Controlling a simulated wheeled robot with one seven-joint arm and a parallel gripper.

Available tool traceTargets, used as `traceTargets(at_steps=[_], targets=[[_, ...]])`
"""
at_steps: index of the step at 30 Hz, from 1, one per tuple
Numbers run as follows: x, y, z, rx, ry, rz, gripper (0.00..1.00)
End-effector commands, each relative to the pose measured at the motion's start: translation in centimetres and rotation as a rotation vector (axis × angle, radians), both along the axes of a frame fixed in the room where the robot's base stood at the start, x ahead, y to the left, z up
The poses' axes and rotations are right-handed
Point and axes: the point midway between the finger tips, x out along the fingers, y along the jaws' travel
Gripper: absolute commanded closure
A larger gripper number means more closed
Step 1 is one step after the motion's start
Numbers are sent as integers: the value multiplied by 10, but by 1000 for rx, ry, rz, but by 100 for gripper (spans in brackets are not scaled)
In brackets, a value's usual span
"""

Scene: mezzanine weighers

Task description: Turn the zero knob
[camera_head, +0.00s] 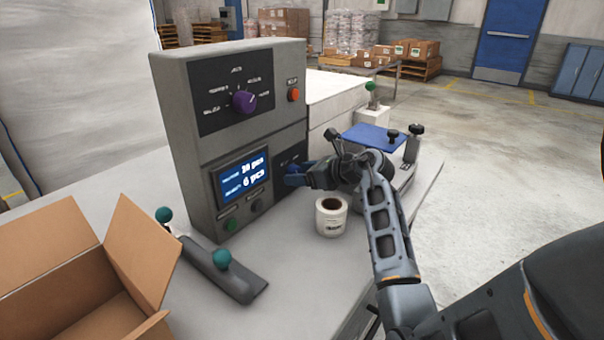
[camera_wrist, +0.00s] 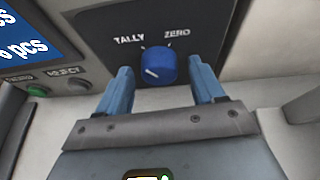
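The zero knob (camera_wrist: 159,66) is a blue round knob on a dark panel, with the labels TALLY at its upper left and ZERO at its upper right. A light pointer line on it shows at its lower left side. My gripper (camera_wrist: 160,80) is open in the wrist view, with one blue finger on each side of the knob and a gap to each. In the head view my gripper (camera_head: 292,176) is at the lower right of the grey weigher cabinet (camera_head: 172,100), and it hides most of the knob there.
A purple knob (camera_head: 243,102), an orange button (camera_head: 294,94) and a lit display (camera_head: 241,178) are on the cabinet. A label roll (camera_head: 330,222) stands below my arm. An open cardboard box (camera_head: 140,250) and levers with teal balls (camera_head: 221,259) are at left.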

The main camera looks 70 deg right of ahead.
Motion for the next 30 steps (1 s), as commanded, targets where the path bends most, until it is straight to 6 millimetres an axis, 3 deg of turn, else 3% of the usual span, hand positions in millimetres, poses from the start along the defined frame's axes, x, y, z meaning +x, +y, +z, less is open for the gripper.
traceTargets(at_steps=[17,23,30], targets=[[0,0,0,0,0,1,87],[0,0,4,47,-10,2,87],[-1,-2,5,240,-55,1,87]])
